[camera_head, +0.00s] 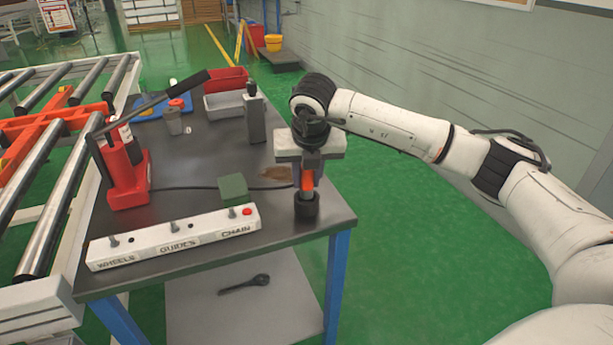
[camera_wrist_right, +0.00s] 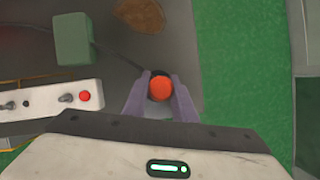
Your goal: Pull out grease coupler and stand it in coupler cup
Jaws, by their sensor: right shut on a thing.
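My right gripper (camera_head: 307,178) points down over the table's right front corner. It is shut on an orange-red coupler (camera_head: 307,183), held upright. The coupler's round top shows between the fingers in the right wrist view (camera_wrist_right: 160,88). Directly below it is a dark round cup (camera_head: 306,208) on the table. No gap shows between them, but I cannot tell how far the coupler's lower end sits inside the cup. My left gripper is not in view.
A white strip labelled WHEELS, GUIDES and CHAIN (camera_head: 175,240) lies along the front edge of the grey table (camera_head: 205,165). A green block (camera_head: 233,187), a dark hose (camera_head: 185,188) and a red lever jack (camera_head: 125,175) are left. A grey bottle (camera_head: 254,118) stands behind.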

